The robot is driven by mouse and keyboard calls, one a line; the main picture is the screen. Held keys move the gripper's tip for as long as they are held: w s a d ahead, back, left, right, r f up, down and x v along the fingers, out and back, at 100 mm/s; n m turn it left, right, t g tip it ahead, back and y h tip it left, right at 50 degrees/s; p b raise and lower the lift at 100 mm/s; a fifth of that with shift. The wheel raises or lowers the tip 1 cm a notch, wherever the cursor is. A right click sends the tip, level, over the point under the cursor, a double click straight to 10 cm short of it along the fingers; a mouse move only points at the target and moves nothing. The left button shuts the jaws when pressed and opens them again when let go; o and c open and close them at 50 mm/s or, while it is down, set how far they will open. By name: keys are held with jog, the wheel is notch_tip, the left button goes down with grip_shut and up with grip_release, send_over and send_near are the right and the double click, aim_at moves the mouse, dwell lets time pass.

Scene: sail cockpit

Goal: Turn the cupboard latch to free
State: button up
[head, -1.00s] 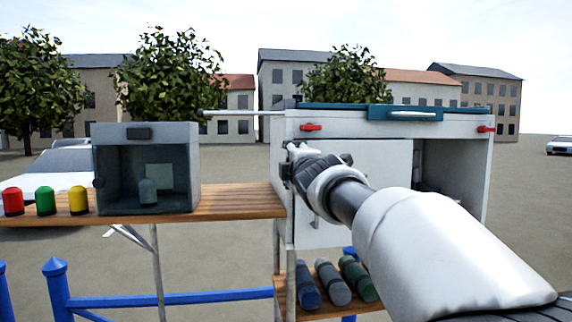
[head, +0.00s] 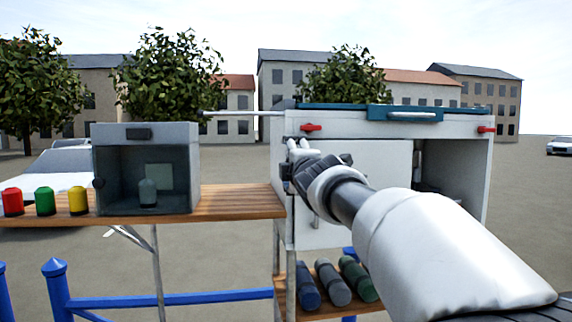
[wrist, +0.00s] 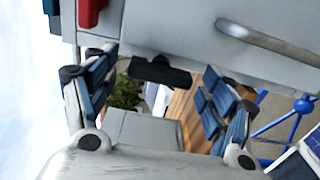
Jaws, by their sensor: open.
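The cupboard (head: 355,235) is a white box with a closed front door on its left part. A dark bar-shaped latch (wrist: 158,72) shows in the wrist view at the cupboard's edge. My gripper (head: 297,146) is at the upper left of the door. It is open, and in the wrist view its two fingers (wrist: 160,82) lie on either side of the latch, with gaps visible. I cannot tell how deep the latch sits between them. In the head view my gripper hides the latch.
A red catch (head: 311,128) sits just above my gripper. A silver door handle (wrist: 268,42) is on the door. Cylinders (head: 332,283) lie below.

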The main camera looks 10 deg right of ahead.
jog(key=shift+s, duration=0.1)
jog(key=s, duration=1.1)
jog(key=shift+s, duration=0.35)
jog(key=shift+s+f, duration=0.1)
jog(key=s+f+m+g+b, duration=0.4)
jog(key=s+f, duration=0.7)
jog(key=f, duration=0.5)
jog(key=s+f+m+g+b, duration=0.5)
jog(key=s+f+m, duration=0.3)
jog(key=f, duration=0.9)
jog(key=s+f+m+g+b, duration=0.4)
jog(key=s+f+m+b, duration=0.1)
jog(key=s+f, duration=1)
notch_tip(320, 180, down, 2)
jog(key=shift+f+m+b, duration=0.25)
jog(key=shift+m+b, duration=0.15)
jog(key=shift+m, duration=0.2)
jog(key=shift+c, duration=0.3)
